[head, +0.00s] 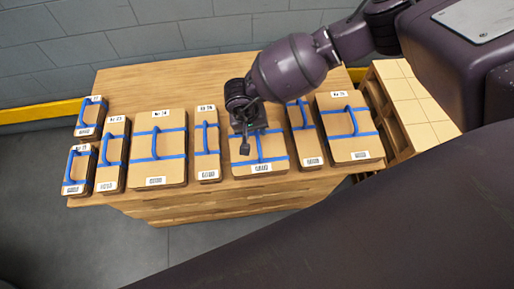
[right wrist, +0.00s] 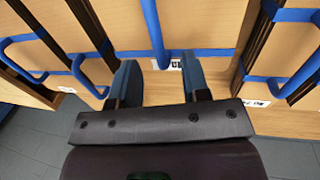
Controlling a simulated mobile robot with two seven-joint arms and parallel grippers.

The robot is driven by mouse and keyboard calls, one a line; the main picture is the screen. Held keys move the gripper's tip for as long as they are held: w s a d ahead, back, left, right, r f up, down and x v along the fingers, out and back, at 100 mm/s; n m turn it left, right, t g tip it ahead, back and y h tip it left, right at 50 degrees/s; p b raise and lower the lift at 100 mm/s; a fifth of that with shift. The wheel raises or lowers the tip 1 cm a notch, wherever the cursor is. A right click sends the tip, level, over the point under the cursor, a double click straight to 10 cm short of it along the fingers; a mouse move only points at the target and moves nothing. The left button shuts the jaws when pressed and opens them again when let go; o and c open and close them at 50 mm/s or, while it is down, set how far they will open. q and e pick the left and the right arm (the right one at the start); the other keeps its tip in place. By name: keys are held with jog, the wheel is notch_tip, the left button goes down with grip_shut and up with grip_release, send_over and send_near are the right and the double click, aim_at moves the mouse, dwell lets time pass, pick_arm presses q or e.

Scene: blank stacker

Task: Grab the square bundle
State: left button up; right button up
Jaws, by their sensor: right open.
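Several cardboard bundles with blue straps and blue handles lie in a row on a wooden table. The squarish bundle (head: 270,157) under my right gripper (head: 246,140) is partly hidden by it. In the right wrist view, this bundle (right wrist: 205,25) fills the top middle. Its blue handle (right wrist: 153,30) runs down between the two fingers of my right gripper (right wrist: 161,82), which are apart. Whether they touch the handle I cannot tell. Other wide bundles lie to the left (head: 144,172) and to the right (head: 340,150). My left gripper is not in view.
Narrow bundles flank the squarish one on its left (head: 207,165) and right (head: 310,147), with small gaps. Smaller bundles (head: 77,178) lie at the far left. The wooden table (head: 215,72) is bare behind the row. A loaded pallet (head: 420,105) stands at the right.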

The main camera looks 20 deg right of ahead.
aim_at(257, 137)
jog(key=f, duration=0.1)
jog(key=f+b, duration=0.1)
jog(key=f, duration=0.1)
jog(key=d+f, duration=0.1)
jog(key=shift+s+f+b, duration=0.3)
jog(key=shift+s+f, duration=0.05)
jog(key=shift+f, duration=0.15)
jog(key=shift+w, duration=0.1)
jog(key=shift+r, duration=0.2)
jog(key=shift+c, duration=0.8)
jog(key=c, duration=0.5)
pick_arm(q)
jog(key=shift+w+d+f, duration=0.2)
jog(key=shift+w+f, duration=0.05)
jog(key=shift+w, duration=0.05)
pick_arm(e)
grip_shut()
